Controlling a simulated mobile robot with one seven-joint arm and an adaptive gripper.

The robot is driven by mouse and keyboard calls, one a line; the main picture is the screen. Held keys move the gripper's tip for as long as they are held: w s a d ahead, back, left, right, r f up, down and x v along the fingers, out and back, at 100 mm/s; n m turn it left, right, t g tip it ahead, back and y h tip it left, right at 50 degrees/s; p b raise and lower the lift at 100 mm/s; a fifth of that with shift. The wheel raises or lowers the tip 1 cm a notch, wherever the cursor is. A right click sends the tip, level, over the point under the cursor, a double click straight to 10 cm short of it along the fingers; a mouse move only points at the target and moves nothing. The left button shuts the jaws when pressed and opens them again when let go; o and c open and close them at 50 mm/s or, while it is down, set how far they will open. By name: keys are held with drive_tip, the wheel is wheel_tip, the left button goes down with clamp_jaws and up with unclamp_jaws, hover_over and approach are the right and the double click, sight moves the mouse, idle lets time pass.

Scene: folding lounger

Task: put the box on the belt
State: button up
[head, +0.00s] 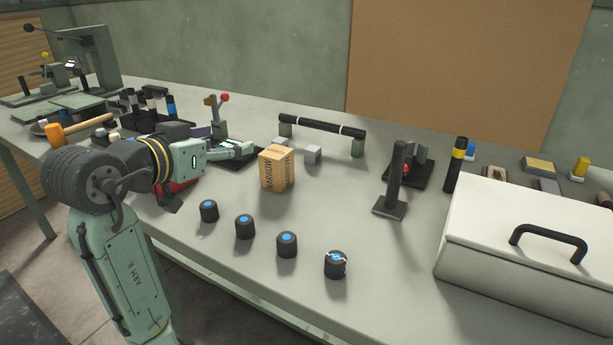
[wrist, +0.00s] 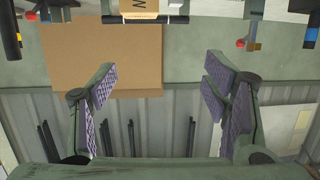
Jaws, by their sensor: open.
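A tan cardboard box (head: 275,171) with dark lettering on its side stands upright on the grey bench, near the middle of the head view. Part of a tan box with lettering shows at the top edge of the wrist view (wrist: 145,6). My gripper (head: 250,150) is just left of the box in the head view, pointing right; the gap in depth is hard to judge. In the wrist view my gripper (wrist: 160,76) has its two fingers wide apart with nothing between them. I cannot make out a belt in either view.
Several black knobs with blue tops (head: 287,243) line the front. A dark upright stand (head: 396,180) and a white lidded case (head: 530,250) are at right. Bench between is clear.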

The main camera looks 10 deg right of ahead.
sight(275, 152)
drive_tip(key=shift+m+g+h, duration=0.3)
drive_tip(key=shift+m+g, duration=0.2)
drive_tip(key=shift+g, duration=0.3)
drive_tip(key=shift+s+d+f+p+x, duration=0.15)
drive_tip(key=shift+s+f+p+x, duration=0.2)
drive_tip(key=shift+x, duration=1.8)
drive_tip(key=shift+s+d+f+p+x, duration=0.25)
drive_tip(key=shift+f+x, duration=0.15)
drive_tip(key=shift+x, duration=1.75)
drive_tip(key=shift+s+d+f+p+x, duration=0.1)
drive_tip(key=shift+s+f+p+x, duration=0.25)
drive_tip(key=shift+x, duration=1.8)
drive_tip(key=shift+c, duration=0.4)
drive_tip(key=c, duration=1.4)
